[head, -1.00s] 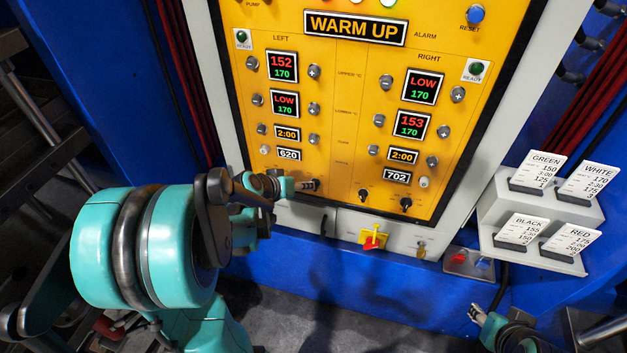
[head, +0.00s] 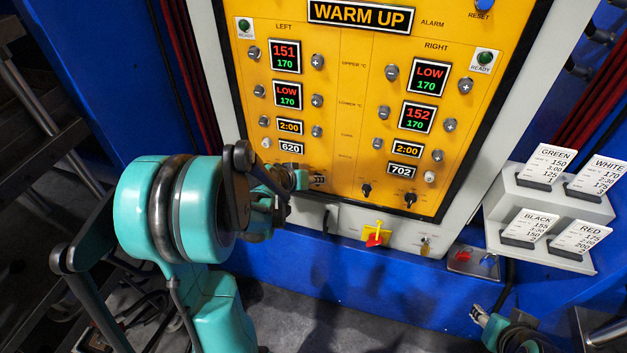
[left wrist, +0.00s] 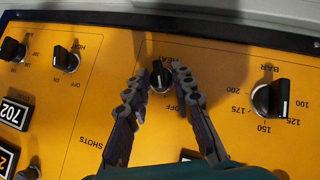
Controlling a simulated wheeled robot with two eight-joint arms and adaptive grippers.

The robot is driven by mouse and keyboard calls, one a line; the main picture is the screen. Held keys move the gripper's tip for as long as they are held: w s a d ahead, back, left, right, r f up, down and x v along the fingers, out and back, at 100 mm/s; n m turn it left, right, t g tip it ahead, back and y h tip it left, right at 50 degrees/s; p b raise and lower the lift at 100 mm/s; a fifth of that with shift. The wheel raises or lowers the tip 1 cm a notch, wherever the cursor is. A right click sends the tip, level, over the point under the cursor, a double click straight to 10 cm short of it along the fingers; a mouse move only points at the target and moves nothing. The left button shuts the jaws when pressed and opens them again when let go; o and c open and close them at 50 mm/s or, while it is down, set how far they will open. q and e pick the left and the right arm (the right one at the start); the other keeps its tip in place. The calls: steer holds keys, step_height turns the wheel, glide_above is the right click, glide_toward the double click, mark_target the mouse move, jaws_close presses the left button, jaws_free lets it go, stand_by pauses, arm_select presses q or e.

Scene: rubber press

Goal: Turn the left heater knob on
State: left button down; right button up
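The left heater knob (left wrist: 160,76) is a black knob with a pale pointer mark on the yellow panel, seen upside down in the left wrist view. "HEAT" and "OFF" are printed beside it, partly covered by my fingers. My left gripper (left wrist: 161,70) has its two grey fingers apart, one on each side of this knob; a narrow gap seems to show on both sides. In the head view, my left gripper (head: 319,180) is at the panel's lower left part and hides the knob. My right gripper (head: 475,313) is low at the right, away from the panel; its opening is too small to judge.
The left bar knob (left wrist: 270,99) is close beside the heater knob. The right heater knob (head: 365,190) and right bar knob (head: 410,200) are farther right. A red and yellow switch (head: 375,235) is below the panel. A card rack (head: 550,195) stands at the right.

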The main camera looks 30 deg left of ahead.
arm_select(q)
steer(key=shift+d, duration=0.1)
steer(key=shift+w+d+m+g+y+b, duration=0.2)
steer(key=shift+m+y, duration=0.45)
steer(key=shift+y, duration=0.45)
steer(key=shift+s+d+m+g+y+b, duration=0.15)
steer(key=shift+m+g+y, duration=0.35)
steer(key=shift+y, duration=0.6)
steer(key=shift+w+d+m+g+y+b, duration=0.1)
steer(key=shift+m+y+b, duration=0.05)
steer(key=shift+m+y, duration=0.8)
steer(key=shift+y, duration=0.35)
steer(key=c, duration=1.6)
jaws_free()
steer(key=v, duration=1.2)
